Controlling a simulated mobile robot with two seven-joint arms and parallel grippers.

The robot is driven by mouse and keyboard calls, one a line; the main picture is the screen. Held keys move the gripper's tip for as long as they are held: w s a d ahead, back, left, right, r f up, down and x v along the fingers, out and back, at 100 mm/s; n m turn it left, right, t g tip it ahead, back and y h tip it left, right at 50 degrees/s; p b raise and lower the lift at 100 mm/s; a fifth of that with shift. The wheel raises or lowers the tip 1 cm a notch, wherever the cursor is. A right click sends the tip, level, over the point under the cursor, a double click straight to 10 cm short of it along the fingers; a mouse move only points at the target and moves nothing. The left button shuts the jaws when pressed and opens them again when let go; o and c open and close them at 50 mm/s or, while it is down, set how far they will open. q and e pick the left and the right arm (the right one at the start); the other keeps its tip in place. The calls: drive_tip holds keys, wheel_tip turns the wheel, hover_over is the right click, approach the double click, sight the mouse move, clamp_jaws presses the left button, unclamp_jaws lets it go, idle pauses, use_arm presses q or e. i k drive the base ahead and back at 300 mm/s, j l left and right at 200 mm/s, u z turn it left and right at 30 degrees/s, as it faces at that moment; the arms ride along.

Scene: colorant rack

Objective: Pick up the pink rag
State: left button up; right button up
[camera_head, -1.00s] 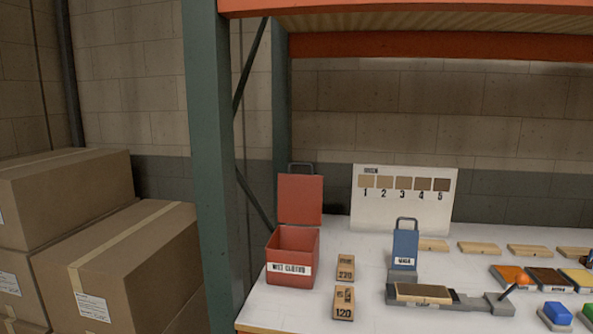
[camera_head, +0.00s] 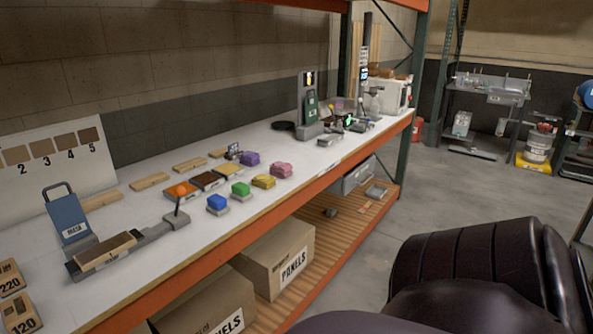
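The pink rag (camera_head: 281,168) is a small folded cloth at the right end of a row of coloured rags on the white bench top (camera_head: 335,150). It appears to lie on a small pale base. A yellow rag (camera_head: 263,181) is in front of it to the left, and a purple rag (camera_head: 249,158) is behind it to the left. The green rag (camera_head: 240,188) and blue rag (camera_head: 217,202) are farther left. Neither of my grippers is in view.
A sanding rig with a wooden block (camera_head: 105,250) and a blue holder (camera_head: 65,215) stand at the left. Orange, brown and yellow trays (camera_head: 207,180) lie behind the rags. Panel boxes (camera_head: 280,255) sit on the lower shelf. Dark padded shapes fill the lower right.

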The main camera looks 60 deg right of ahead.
sight(282, 169)
drive_tip(key=z, duration=1.95)
drive_tip(key=u, duration=0.3)
